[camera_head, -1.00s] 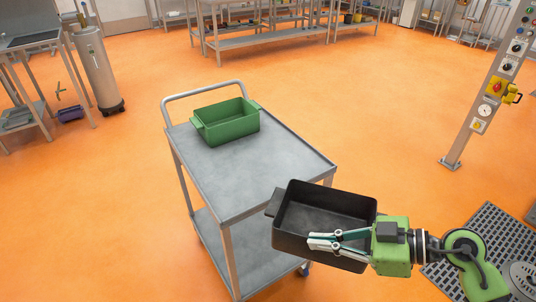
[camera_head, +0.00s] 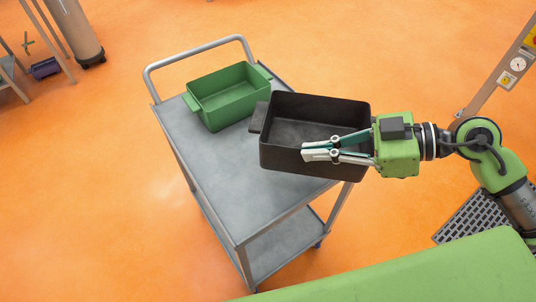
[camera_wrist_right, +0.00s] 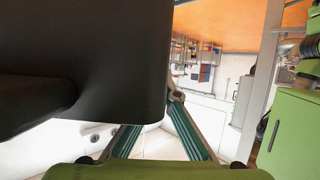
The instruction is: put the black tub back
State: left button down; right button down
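The black tub (camera_head: 315,108) is an empty rectangular box with a handle on its left end. In the head view it is held roughly level, overlapping the right part of the cart top, and looks to be above it. In the wrist view the tub (camera_wrist_right: 85,60) fills the upper left, close to the fingers. The grey cart (camera_head: 235,195) stands on the floor. My left gripper is not in view.
A green tub (camera_head: 228,95) sits on the cart's far end, near the black tub's left handle in the picture. The cart's push handle (camera_head: 200,48) rises behind it. The near left part of the cart top is clear. A control post (camera_head: 505,72) and floor grating (camera_head: 468,218) are at right.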

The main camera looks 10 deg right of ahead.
aim_at(271, 151)
jog(key=w+a, duration=0.1)
jog(key=w+a+f, duration=0.1)
jog(key=w, duration=0.1)
jog(key=w+a+f, duration=0.1)
jog(key=a, duration=0.1)
jog(key=shift+w+a+f+p, duration=0.1)
jog(key=shift+w+f+p, duration=0.05)
jog(key=shift+w+p, duration=0.15)
jog(key=w+a+f, duration=0.1)
jog(key=a+f, duration=0.1)
jog(key=f, duration=0.1)
jog(key=w+f, duration=0.1)
jog(key=f, duration=0.1)
jog(key=shift+w+a, duration=0.35)
jog(key=shift+a, duration=0.05)
jog(key=shift+w+a+f, duration=0.1)
jog(key=shift+f, duration=0.15)
jog(key=f, duration=0.3)
jog(key=shift+w+a+f, duration=0.25)
jog(key=shift+f, duration=0.15)
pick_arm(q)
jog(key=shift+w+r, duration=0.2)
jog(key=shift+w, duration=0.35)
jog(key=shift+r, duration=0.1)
pick_arm(e)
jog(key=shift+f, duration=0.1)
